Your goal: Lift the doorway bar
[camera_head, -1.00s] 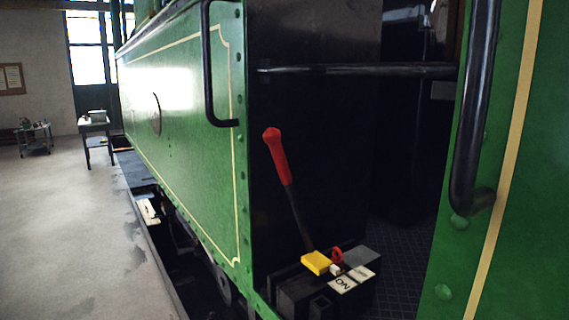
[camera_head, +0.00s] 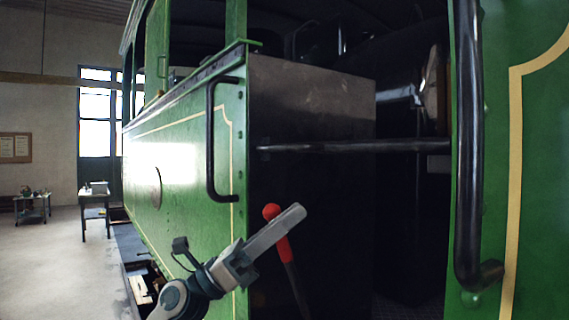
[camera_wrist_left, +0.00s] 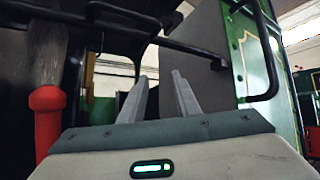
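The doorway bar (camera_head: 355,147) is a thin black rail lying level across the tram's doorway, from the dark panel behind the left handrail to the right door post. My left gripper (camera_head: 298,212) is below the bar's left part and apart from it, pointing up and right. In the left wrist view the bar (camera_wrist_left: 190,50) crosses above and beyond the fingertips (camera_wrist_left: 160,78). The two fingers stand apart with nothing between them. My right gripper is in neither current view.
A lever with a red handle (camera_head: 284,248) stands partly behind my left gripper; its handle (camera_wrist_left: 47,120) is close at left in the wrist view. Black handrails (camera_head: 212,150) (camera_head: 468,160) flank the doorway. Green tram walls (camera_head: 180,150) bound it.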

